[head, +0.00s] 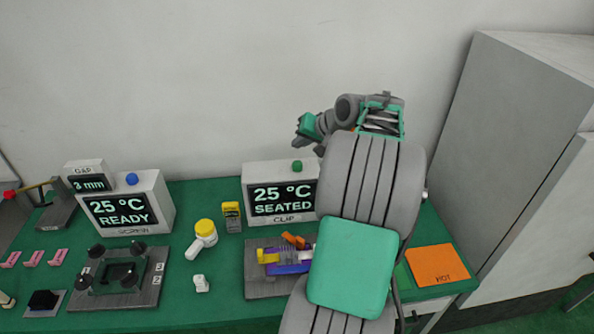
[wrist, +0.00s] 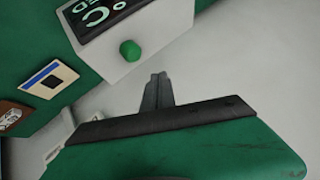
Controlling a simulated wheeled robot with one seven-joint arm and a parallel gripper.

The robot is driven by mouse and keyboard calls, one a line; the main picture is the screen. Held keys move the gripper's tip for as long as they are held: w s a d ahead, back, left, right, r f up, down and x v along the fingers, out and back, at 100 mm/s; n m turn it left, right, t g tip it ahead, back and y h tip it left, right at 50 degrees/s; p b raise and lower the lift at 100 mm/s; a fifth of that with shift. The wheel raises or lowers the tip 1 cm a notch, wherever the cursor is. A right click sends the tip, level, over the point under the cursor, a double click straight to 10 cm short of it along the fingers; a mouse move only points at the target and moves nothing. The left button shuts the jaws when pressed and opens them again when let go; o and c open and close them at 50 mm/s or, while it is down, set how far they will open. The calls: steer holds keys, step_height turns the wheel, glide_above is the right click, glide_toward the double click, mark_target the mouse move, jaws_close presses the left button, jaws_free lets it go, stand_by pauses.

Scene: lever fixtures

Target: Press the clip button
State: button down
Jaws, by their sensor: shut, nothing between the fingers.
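The clip button is a green knob (head: 297,166) on top of the white box labelled CLIP (head: 281,219), whose screen reads 25 °C SEATED. In the wrist view the green button (wrist: 129,50) stands on the top face of the white box (wrist: 118,62). My gripper (head: 299,142) is in the air above the box, its fingers apart from the button. In the wrist view my gripper's fingertips (wrist: 158,77) are shut together with nothing between them, to the lower right of the button. My arm hides the right part of the box in the head view.
A SCREEN box with a blue button (head: 131,179) stands to the left. A fixture with a purple and yellow part (head: 290,267) lies in front of the CLIP box. An orange HOT pad (head: 437,265) and a tall grey cabinet (head: 515,150) are to the right.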

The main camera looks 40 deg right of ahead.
mark_target(300, 164)
steer(key=shift+f+b, duration=0.8)
steer(key=shift+f, duration=1)
stand_by(0.4)
steer(key=shift+f, duration=0.4)
steer(key=shift+f+b, duration=0.55)
steer(key=shift+f, duration=0.1)
stand_by(0.6)
steer(key=shift+r+p, duration=0.85)
steer(key=shift+r, duration=0.2)
step_height(300, 164, up, 5)
steer(key=p, duration=0.4)
